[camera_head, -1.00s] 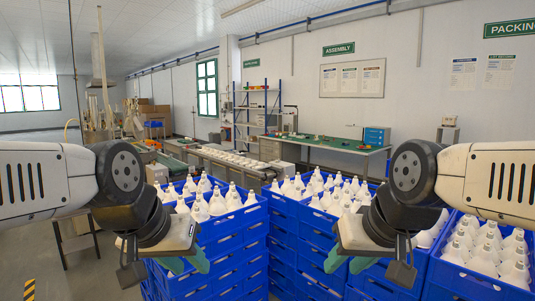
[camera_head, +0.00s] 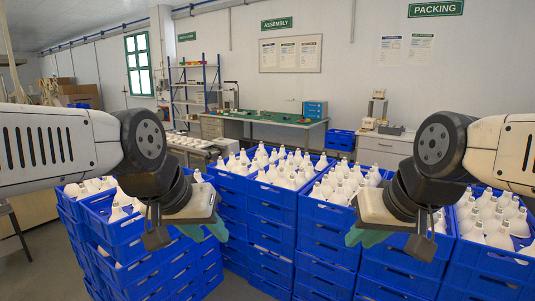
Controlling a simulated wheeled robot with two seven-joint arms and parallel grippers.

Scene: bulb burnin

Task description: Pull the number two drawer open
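A small blue drawer cabinet (camera_head: 315,110) stands on the far right end of the green-topped assembly bench. A grey drawer unit (camera_head: 212,127) sits under the bench's left end. Both are too small for me to read any numbers, and no drawer is seen standing open. My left gripper (camera_head: 205,231) and my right gripper (camera_head: 363,237) hang in the foreground with green fingertips pointing down. They are in front of the blue crates and far from the bench. Nothing is seen in either gripper, but the gap between the fingertips is unclear.
Stacks of blue crates (camera_head: 327,214) filled with white bulbs fill the space between me and the bench. A conveyor (camera_head: 190,143) runs at the left of the bench. A white side table (camera_head: 388,138) stands right of it. Some floor (camera_head: 45,245) is clear at the lower left.

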